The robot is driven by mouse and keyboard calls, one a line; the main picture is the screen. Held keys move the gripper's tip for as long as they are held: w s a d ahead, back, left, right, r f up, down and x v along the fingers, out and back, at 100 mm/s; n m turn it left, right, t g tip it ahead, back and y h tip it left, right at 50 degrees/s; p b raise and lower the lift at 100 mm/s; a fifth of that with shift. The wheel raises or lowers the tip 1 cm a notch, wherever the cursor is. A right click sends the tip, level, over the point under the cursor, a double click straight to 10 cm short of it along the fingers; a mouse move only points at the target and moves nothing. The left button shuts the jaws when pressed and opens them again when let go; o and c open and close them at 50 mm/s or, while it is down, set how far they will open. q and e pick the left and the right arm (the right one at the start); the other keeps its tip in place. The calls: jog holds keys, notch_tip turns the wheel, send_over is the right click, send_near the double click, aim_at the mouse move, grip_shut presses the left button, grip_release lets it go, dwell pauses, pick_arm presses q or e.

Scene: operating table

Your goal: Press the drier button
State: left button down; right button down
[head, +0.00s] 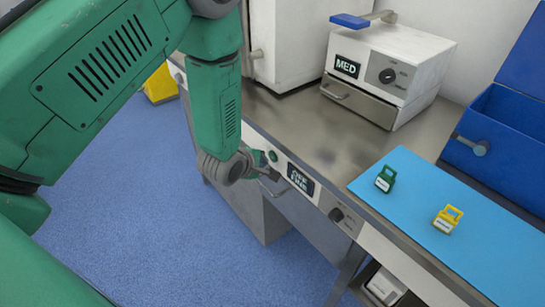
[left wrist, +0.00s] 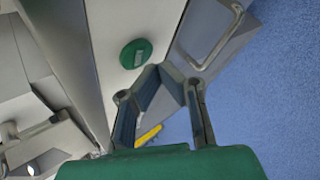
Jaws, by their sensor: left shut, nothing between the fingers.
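The likely drier button is a round green button (head: 272,156) on the white front panel of the counter. In the left wrist view the green button (left wrist: 136,53) shows a small pale label, just beyond and left of the fingertips. My left gripper (head: 271,174) is shut and empty in front of the panel, just below the button in the head view. In the left wrist view the fingertips (left wrist: 160,70) meet, and a gap to the button shows in the picture. Whether they touch the panel I cannot tell. My right gripper is not in view.
A dark display (head: 300,179) and a knob (head: 336,214) sit right of the button. A handle shows below the panel. On the counter stand a white MED box (head: 420,58), a blue mat (head: 400,225) with green and yellow items, and a blue bin (head: 510,125). Floor in front is open.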

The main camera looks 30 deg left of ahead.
pick_arm(q)
jog(key=shift+w, duration=0.1)
dwell(0.3)
jog(key=shift+w+d+r, duration=0.1)
jog(key=shift+w+d, duration=0.1)
jog(key=shift+w, duration=0.05)
jog(key=shift+w+d, duration=0.15)
jog(key=shift+w, duration=0.2)
dwell(0.7)
dwell(0.3)
jog(key=shift+s+a+p, duration=0.3)
jog(key=shift+s, duration=0.4)
jog(key=shift+s, duration=0.1)
jog(key=s, duration=0.1)
jog(key=s+a, duration=0.1)
jog(key=s, duration=0.1)
jog(key=s+a+p, duration=0.1)
jog(key=shift+s, duration=0.25)
dwell(0.5)
